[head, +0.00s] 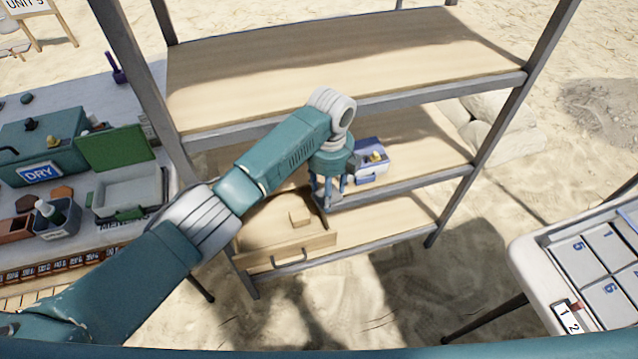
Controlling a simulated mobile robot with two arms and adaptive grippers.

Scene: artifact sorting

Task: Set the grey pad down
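My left gripper (329,192) points down in front of the middle shelf, by the front rail of the wooden rack. Its fingers are small and partly lost against the grey rail, so I cannot tell whether they are apart or hold something. I cannot make out a grey pad for certain in the head view. A blue and white box (372,174) with a small yellow item in it stands on the middle shelf, just right of the gripper. My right gripper is out of view.
The rack's top shelf (340,60) is bare. On the left, a table holds a teal box with a DRY label (40,174), a green panel (115,150), a pale tray (128,192) and small items. On the right stands a white table with a numbered case (590,262).

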